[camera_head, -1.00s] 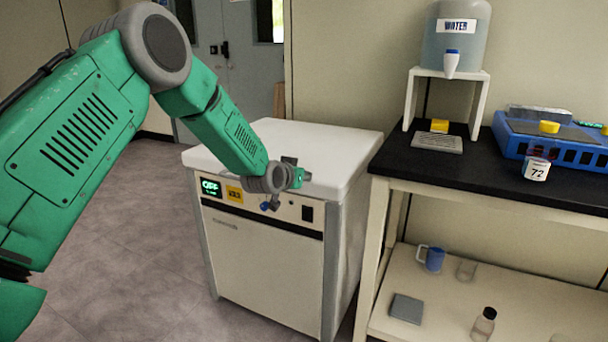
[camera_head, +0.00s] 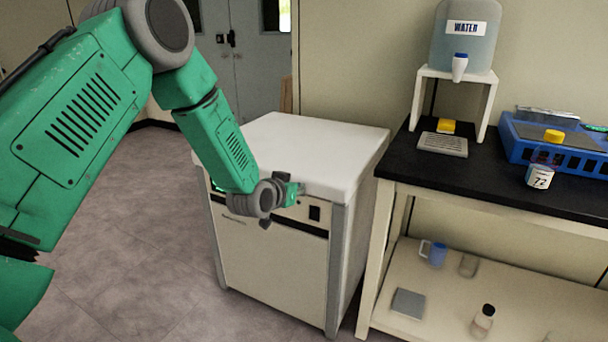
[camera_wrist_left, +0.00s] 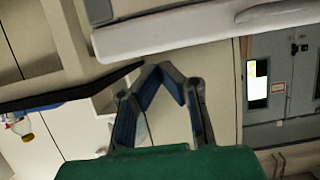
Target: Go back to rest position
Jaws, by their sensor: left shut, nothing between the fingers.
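My left arm comes in from the left in the head view, and its gripper (camera_head: 288,190) is in front of the upper front edge of the white freeze dryer (camera_head: 282,262). I cannot tell whether it touches the dryer. The left wrist view shows the two dark fingers of this gripper (camera_wrist_left: 163,68) meeting at their tips, with nothing between them. The arm hides most of the dryer's display and the left part of its front panel. The dryer's white top is bare. My right gripper is not in view.
A black-topped bench (camera_head: 395,169) stands right of the dryer. It holds a water jug (camera_head: 465,45) on a white stand, a blue device (camera_head: 515,150) and a small white container (camera_head: 540,176). A mug (camera_head: 437,255) sits on the lower shelf. The floor left of the dryer is clear.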

